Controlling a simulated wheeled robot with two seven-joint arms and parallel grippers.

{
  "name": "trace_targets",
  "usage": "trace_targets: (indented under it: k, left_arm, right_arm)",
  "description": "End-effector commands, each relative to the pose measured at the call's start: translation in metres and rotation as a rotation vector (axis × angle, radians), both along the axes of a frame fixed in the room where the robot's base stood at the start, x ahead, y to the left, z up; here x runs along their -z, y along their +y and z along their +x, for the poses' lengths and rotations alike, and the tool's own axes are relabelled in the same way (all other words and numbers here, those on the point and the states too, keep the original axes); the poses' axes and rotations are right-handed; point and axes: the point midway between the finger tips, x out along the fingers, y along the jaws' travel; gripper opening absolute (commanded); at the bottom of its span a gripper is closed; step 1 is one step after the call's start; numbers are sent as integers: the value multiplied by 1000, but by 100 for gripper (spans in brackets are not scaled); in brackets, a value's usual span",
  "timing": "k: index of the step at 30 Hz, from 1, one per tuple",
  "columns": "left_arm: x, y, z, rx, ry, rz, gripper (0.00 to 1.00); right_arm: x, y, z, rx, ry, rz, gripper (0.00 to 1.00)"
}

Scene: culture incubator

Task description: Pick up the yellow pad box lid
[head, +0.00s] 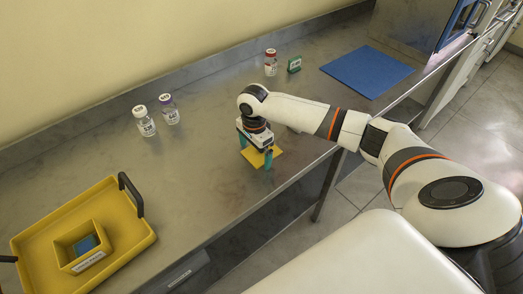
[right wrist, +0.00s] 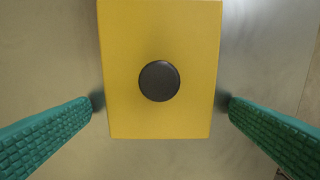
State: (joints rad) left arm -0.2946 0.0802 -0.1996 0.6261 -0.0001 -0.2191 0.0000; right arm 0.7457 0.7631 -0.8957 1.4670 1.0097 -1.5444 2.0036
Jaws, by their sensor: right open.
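The yellow pad box lid (head: 263,158) lies flat on the steel bench, partly hidden under my right gripper in the head view. In the right wrist view the lid (right wrist: 160,35) is a yellow rectangle with a round dark knob (right wrist: 159,81) in its middle. My right gripper (head: 255,155) is above the lid, pointing down and open. Its teal fingers (right wrist: 160,110) stand on either side of the lid, apart from its edges, with nothing between them gripped. My left gripper is not in view.
A yellow tray (head: 143,238) at lower left holds an open yellow box (head: 62,250) with blue inside. Two vials (head: 144,122) (head: 168,110) stand behind. A red-capped vial (head: 270,63), a green box (head: 294,64) and a blue mat (head: 367,71) are farther back.

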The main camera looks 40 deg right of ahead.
Motion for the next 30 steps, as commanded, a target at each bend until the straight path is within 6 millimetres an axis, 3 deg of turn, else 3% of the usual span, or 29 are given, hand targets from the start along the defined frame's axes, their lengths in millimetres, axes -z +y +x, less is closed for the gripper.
trace_targets:
  k: [6,14,23,30]
  left_arm:
    - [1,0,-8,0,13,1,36]
    - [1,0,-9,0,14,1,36]
    - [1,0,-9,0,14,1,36]
    - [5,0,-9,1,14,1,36]
  right_arm:
    - [1,0,0,0,-1,0,98]
    - [0,0,0,0,-1,1,56]
    - [-4,0,1,0,-3,1,55]
    - [-45,0,2,0,-6,2,55]
